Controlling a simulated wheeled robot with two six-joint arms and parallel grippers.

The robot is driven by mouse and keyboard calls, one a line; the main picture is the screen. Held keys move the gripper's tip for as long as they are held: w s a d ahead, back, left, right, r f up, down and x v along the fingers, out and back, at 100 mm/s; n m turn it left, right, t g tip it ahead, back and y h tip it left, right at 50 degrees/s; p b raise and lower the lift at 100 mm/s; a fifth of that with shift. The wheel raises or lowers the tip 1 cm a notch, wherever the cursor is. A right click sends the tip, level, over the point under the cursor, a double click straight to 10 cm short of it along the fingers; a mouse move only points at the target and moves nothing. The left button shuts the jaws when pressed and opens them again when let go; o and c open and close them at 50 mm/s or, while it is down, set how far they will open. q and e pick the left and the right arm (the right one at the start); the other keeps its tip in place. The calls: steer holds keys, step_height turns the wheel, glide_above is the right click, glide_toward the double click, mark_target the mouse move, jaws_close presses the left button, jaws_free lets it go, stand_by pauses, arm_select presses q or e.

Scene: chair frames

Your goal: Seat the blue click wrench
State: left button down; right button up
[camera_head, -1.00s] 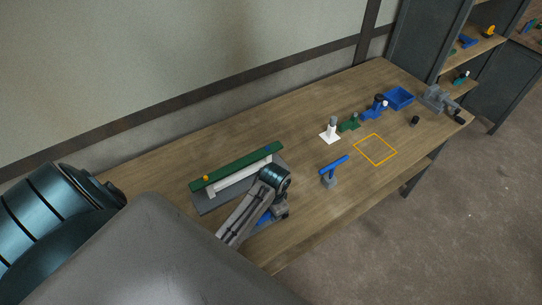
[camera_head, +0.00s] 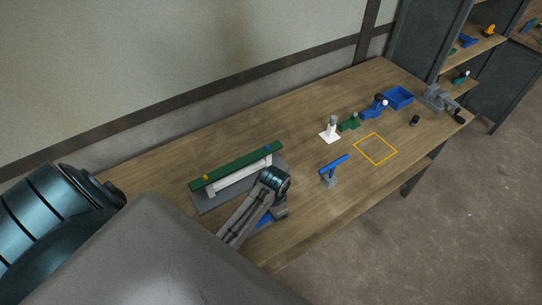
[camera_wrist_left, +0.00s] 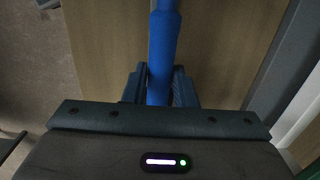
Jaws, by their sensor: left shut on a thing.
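The blue click wrench (camera_wrist_left: 158,62) shows in the left wrist view as a blue bar running from between my fingers to the top edge. My left gripper (camera_wrist_left: 158,90) is shut on it, with one finger on each side. In the head view my left gripper (camera_head: 279,209) is low over the near side of the bench, and a bit of blue (camera_head: 264,220) shows beside my arm there. The arm hides most of the wrench, and its ends cannot be seen. My right gripper is not in view.
A green rail (camera_head: 236,166) on a grey base lies behind my gripper. A blue bar on a grey stand (camera_head: 329,180) is to its right. Further right are a white-based post (camera_head: 331,133), an orange outlined square (camera_head: 375,149), a blue bin (camera_head: 399,97) and a vise (camera_head: 437,98).

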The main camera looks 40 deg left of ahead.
arm_select(q)
steer(key=c, duration=1.1)
jaws_free()
steer(key=r+b, duration=0.1)
steer(key=r, duration=0.3)
steer(key=r+b, duration=0.1)
steer(key=r, duration=0.2)
steer(key=shift+w+d+r, duration=0.1)
steer(key=shift+d+r, duration=0.1)
steer(key=shift+r, duration=1.05)
steer(key=shift+r+p, duration=0.3)
steer(key=shift+r, duration=0.35)
steer(key=shift+d+f, duration=0.1)
